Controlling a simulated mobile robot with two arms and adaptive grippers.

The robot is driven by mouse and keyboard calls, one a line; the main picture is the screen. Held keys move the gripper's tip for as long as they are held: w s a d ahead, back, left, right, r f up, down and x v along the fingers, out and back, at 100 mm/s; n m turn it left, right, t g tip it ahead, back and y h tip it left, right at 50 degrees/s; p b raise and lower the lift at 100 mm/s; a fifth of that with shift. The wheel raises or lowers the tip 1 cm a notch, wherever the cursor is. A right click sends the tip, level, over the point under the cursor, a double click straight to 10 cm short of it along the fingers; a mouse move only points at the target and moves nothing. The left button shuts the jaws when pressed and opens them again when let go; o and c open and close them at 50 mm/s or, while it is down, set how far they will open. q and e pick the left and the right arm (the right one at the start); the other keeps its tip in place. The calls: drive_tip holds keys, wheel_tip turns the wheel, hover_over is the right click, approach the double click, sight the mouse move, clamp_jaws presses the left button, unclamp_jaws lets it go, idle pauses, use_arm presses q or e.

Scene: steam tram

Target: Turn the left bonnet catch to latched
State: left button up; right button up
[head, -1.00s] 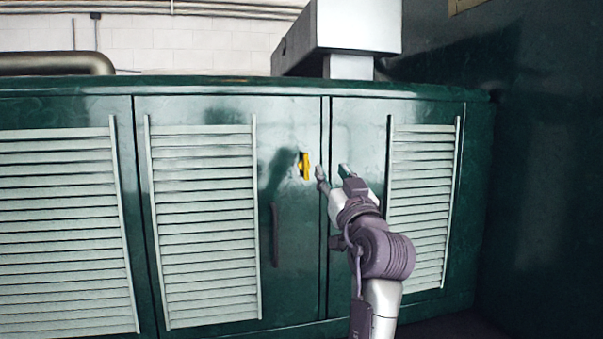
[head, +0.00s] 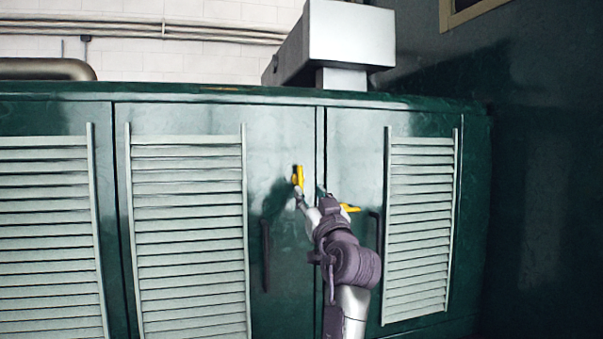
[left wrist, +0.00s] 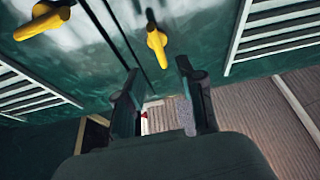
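The left bonnet catch (head: 298,176) is a small yellow lever standing about upright on the green left door, near the seam. It also shows in the left wrist view (left wrist: 157,46), ahead of the fingers. A second yellow catch (head: 349,208) lies about level on the right door, partly behind my gripper; the left wrist view shows it at the upper left (left wrist: 42,22). My left gripper (head: 312,197) is open, its fingers just below and right of the left catch. In the left wrist view the space between the fingers (left wrist: 162,95) looks empty.
Louvred panels (head: 188,230) fill much of the doors. A dark upright handle (head: 266,255) stands on the left door, another (head: 373,232) on the right door. A pale metal duct (head: 345,35) rises above the bonnet. A dark green wall (head: 545,180) closes the right side.

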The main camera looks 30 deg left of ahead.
sight(302, 180)
use_arm(q)
drive_tip(key=p+x, duration=0.1)
drive_tip(key=x, duration=0.2)
drive_tip(key=p+x, duration=0.1)
drive_tip(key=x, duration=0.3)
drive_tip(key=shift+w+a+f, duration=0.1)
drive_tip(key=shift+w+a, duration=0.1)
drive_tip(key=shift+a, duration=0.1)
clamp_jaws()
